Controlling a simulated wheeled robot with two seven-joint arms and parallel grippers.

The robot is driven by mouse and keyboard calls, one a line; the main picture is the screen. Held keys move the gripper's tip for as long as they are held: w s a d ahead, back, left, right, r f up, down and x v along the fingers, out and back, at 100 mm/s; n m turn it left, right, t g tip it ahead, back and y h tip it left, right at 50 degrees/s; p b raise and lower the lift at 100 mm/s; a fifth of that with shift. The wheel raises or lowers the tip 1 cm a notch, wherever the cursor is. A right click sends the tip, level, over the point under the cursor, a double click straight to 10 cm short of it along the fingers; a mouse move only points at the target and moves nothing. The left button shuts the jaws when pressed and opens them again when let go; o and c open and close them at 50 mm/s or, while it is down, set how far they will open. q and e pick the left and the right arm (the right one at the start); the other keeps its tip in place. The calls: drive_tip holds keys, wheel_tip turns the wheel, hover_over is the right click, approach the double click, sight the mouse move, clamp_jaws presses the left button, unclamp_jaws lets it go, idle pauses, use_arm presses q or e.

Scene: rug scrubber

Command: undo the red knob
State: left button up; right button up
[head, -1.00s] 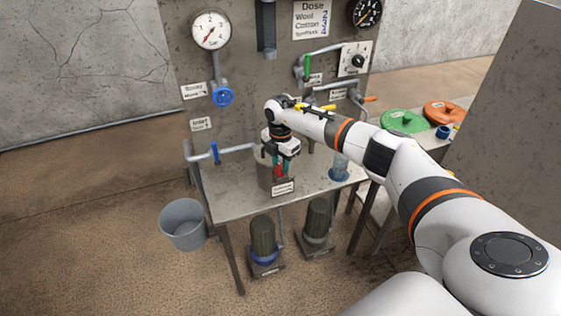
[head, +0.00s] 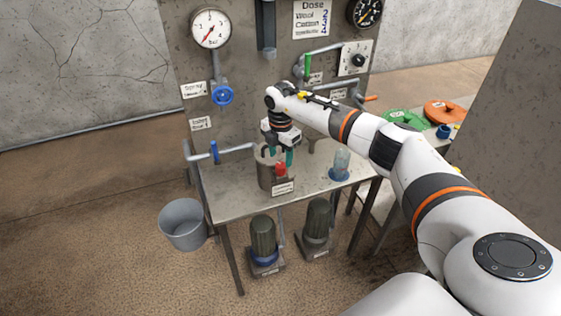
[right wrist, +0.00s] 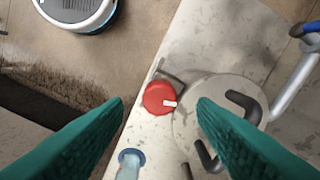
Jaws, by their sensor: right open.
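The red knob (head: 281,170) sits at the front of a grey pot (head: 264,178) on the metal table. In the right wrist view the knob (right wrist: 158,98) is round with a white pointer mark, beside the pot's round lid (right wrist: 190,125), and shows between my fingers. My right gripper (head: 280,157) points down over the knob, its two teal fingers spread on either side in the picture. In the right wrist view the gripper (right wrist: 160,101) is open, with nothing held; I cannot tell how far above the knob the tips are. My left gripper is not in view.
A clear bottle in a blue holder (head: 340,165) stands right of the pot. A pipe with a blue lever (head: 214,151) runs behind at left. The panel with gauges (head: 211,28) and valves rises behind. A bucket (head: 183,224) stands on the floor left of the table.

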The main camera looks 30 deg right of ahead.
wheel_tip(320, 180, up, 9)
drive_tip(key=b, duration=0.1)
drive_tip(key=shift+b, duration=0.3)
wheel_tip(320, 180, up, 9)
drive_tip(key=p, duration=0.7)
hover_over(280, 165)
drive_tip(key=shift+d, duration=0.1)
drive_tip(key=shift+f, duration=0.1)
